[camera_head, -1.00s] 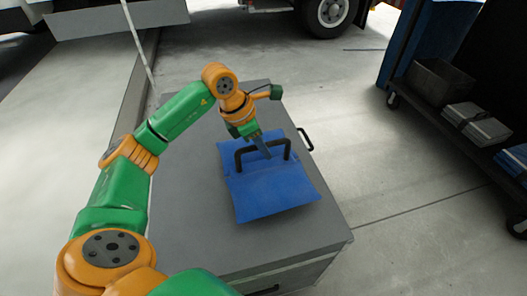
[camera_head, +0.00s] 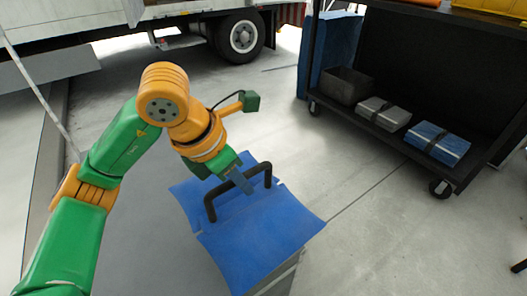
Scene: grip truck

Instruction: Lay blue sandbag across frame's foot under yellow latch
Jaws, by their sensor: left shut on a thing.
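The blue sandbag (camera_head: 262,238) has two flat halves and a black handle bar across its middle. My left gripper (camera_head: 240,184) is shut on the sandbag's black handle. The bag hangs from it above a grey case, and the near half looks flat and spread. My right gripper is not in view. No frame with a foot and yellow latch can be made out.
A grey case (camera_head: 288,277) shows below the bag. A black wheeled cart (camera_head: 388,142) at the right holds an open dark box (camera_head: 347,86) and strapped packs. A truck wheel (camera_head: 240,36) stands at the back. The floor between is clear.

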